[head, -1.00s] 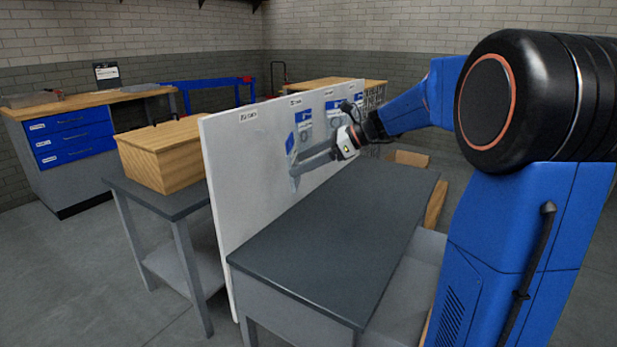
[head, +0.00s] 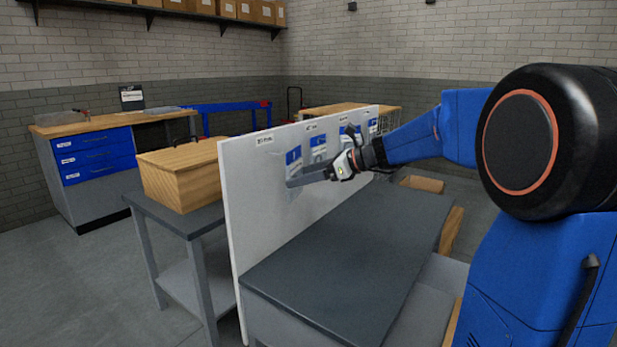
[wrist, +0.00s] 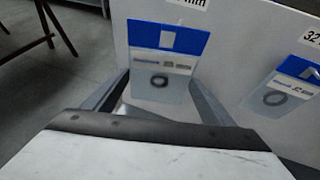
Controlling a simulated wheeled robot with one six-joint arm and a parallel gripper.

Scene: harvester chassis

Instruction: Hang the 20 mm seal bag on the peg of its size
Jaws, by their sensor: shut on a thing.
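The seal bag (wrist: 165,57), clear with a blue header and a dark ring inside, is upright between the fingers of my gripper (wrist: 160,92) in the wrist view. My gripper (head: 303,180) is shut on it. In the head view the bag (head: 293,160) is in front of the white board (head: 245,215), just right of and below the leftmost size label (head: 265,140), which seems to read 20 mm. A label above the bag in the wrist view is cut off, showing only "mm". The peg and whether the bag touches it cannot be made out.
A similar bag (wrist: 280,88) hangs to the right under a label starting 32 (wrist: 311,37). More bags (head: 354,134) hang further along the board. A dark bench (head: 335,265) stands before the board; its top is clear. A wooden box (head: 185,175) stands behind the board.

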